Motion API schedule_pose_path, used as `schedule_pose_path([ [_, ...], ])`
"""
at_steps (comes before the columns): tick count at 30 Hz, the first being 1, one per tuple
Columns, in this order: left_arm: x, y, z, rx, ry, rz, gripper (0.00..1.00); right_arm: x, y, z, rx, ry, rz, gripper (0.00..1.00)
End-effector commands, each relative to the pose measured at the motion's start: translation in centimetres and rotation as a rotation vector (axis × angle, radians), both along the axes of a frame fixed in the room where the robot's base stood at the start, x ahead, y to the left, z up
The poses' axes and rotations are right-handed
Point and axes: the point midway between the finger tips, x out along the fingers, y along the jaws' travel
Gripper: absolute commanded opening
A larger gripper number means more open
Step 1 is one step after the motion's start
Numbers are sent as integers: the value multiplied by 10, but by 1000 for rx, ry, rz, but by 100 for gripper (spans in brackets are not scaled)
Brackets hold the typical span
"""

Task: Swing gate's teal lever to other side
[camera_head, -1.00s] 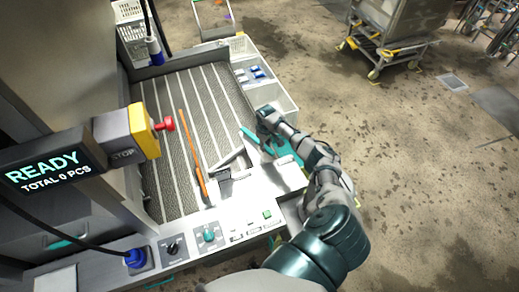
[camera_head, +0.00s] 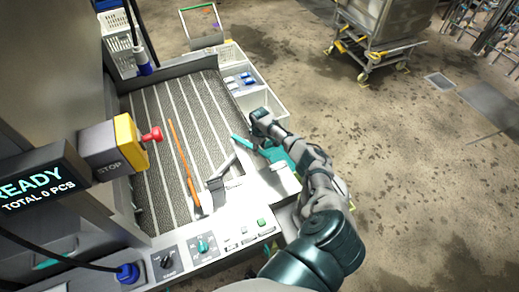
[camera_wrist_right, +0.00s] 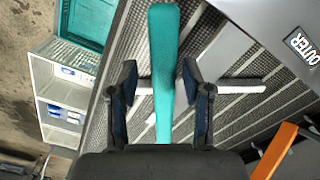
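The teal lever (camera_head: 242,142) stands out over the right side of the ribbed conveyor bed (camera_head: 150,115). In the right wrist view the lever (camera_wrist_right: 164,60) runs lengthwise between the two fingers of my right gripper (camera_wrist_right: 159,80). The fingers are open, with a gap on each side of the lever. In the head view my right gripper (camera_head: 261,119) is beside the lever, and my forearm covers the area to its right. An orange bar (camera_head: 182,160) lies along the bed, left of the lever. My left gripper is out of view.
A control panel with knobs (camera_head: 202,246) is at the front edge. A red stop button (camera_head: 152,134) on a yellow box juts over the bed's left. A white compartment bin (camera_head: 262,97) lines the right side. Open floor lies to the right, with a metal cart (camera_head: 385,30) farther back.

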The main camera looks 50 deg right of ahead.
Motion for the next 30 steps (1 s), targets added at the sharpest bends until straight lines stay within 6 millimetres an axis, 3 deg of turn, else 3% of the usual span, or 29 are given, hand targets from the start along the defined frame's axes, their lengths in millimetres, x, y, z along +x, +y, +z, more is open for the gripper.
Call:
schedule_pose_path([
  [11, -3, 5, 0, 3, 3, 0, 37, -1, 2, 8, 0, 3, -1, 52],
  [24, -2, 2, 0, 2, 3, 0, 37, 1, -3, 95, 2, 4, -2, 52],
  [30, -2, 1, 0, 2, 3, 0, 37, 2, -3, 114, 5, 5, -1, 52],
])
